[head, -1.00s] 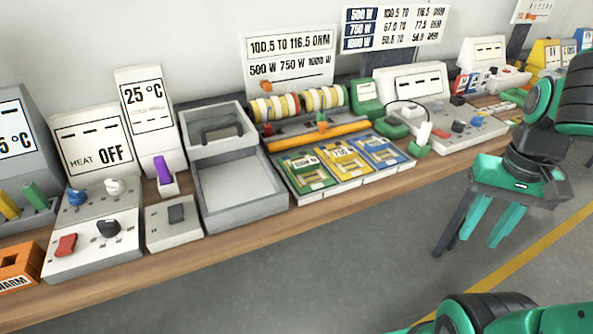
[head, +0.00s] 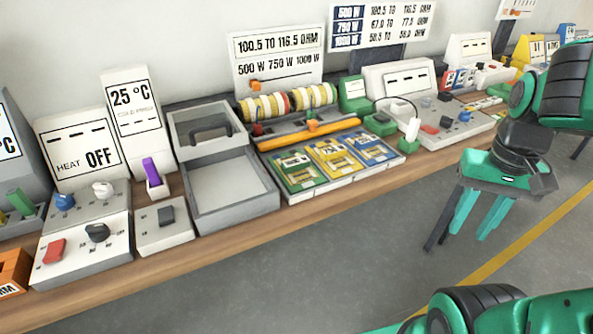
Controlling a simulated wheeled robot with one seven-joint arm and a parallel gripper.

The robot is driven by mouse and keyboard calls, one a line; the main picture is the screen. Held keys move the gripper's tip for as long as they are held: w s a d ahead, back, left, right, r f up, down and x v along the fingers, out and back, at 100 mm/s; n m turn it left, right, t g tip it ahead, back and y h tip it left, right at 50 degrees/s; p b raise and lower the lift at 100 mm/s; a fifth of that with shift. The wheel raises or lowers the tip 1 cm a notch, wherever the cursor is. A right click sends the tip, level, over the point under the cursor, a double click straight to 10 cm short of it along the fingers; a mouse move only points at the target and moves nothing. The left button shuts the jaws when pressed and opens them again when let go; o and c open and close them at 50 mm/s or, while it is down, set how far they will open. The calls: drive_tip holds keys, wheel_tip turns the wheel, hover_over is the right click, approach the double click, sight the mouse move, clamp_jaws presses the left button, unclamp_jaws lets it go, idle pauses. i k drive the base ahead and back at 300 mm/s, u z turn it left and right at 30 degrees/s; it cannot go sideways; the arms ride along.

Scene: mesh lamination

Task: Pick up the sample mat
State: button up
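Three flat mats lie side by side in pale trays at the bench front: a green one (head: 296,172), a yellow one (head: 334,158) and a blue one (head: 370,148). Each has a lighter patterned panel. I cannot tell which of them is the sample mat. My gripper (head: 460,238) hangs over the grey floor, right of the mats and off the bench's front edge. Its fingers point down, stand apart and hold nothing. It touches no mat.
An orange-handled bar (head: 309,128) and striped rolls (head: 263,107) sit behind the mats. A grey open-topped box (head: 272,197) stands to their left. A control panel with a white upright piece (head: 413,130) stands to their right.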

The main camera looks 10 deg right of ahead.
sight(294, 169)
drive_tip(key=u, duration=0.35)
drive_tip(key=k, duration=1.05)
drive_tip(key=z, duration=0.4)
drive_tip(key=i, duration=1.5)
